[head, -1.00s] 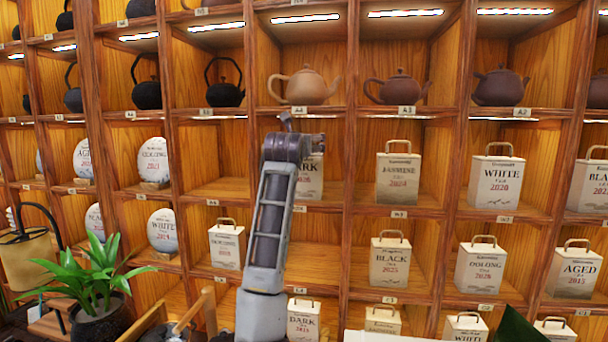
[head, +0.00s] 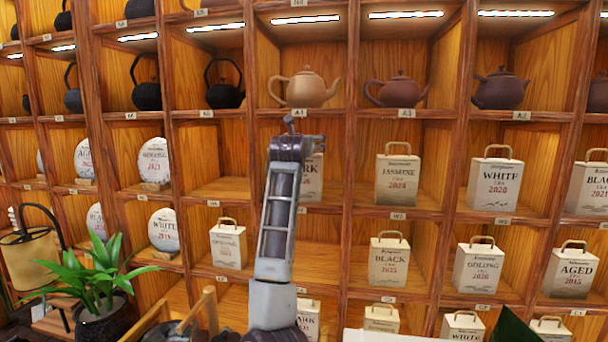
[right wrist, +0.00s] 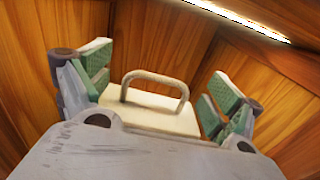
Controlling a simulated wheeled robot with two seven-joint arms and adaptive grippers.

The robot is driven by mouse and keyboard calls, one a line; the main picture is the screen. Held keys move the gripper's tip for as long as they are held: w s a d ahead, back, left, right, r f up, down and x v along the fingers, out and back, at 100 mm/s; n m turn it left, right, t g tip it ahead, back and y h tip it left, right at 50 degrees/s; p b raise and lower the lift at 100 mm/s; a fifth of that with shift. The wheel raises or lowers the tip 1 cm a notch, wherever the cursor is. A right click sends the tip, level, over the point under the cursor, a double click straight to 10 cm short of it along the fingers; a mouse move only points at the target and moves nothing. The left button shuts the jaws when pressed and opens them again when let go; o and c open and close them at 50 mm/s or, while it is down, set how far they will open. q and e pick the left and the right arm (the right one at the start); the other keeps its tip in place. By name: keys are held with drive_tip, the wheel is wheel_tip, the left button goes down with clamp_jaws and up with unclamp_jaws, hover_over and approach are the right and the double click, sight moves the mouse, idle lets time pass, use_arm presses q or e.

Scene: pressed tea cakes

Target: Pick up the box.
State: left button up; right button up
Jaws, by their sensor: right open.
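A cream box with a loop handle and dark lettering ending in "ARK" (head: 317,180) stands in a middle-row compartment, partly hidden behind my right arm. In the right wrist view, a pale box top with an arched handle (right wrist: 155,117) lies between the fingers of my right gripper (right wrist: 160,78). The gripper is open, with green pads on either side of the box. I cannot tell whether the pads touch it. In the head view my right arm's end (head: 290,150) is in front of this compartment. My left gripper is not in view.
The wooden shelf has upright dividers and boards around each compartment. Similar boxes stand nearby, such as the JASMINE box (head: 398,180) and the BLACK box (head: 389,262). A clay teapot (head: 306,88) stands above. A plant (head: 98,275) is at lower left.

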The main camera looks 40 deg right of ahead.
drive_tip(key=shift+w+d, duration=0.3)
drive_tip(key=shift+d, duration=0.1)
drive_tip(key=shift+c, duration=0.2)
drive_tip(key=c, duration=1.6)
drive_tip(key=shift+r, duration=0.15)
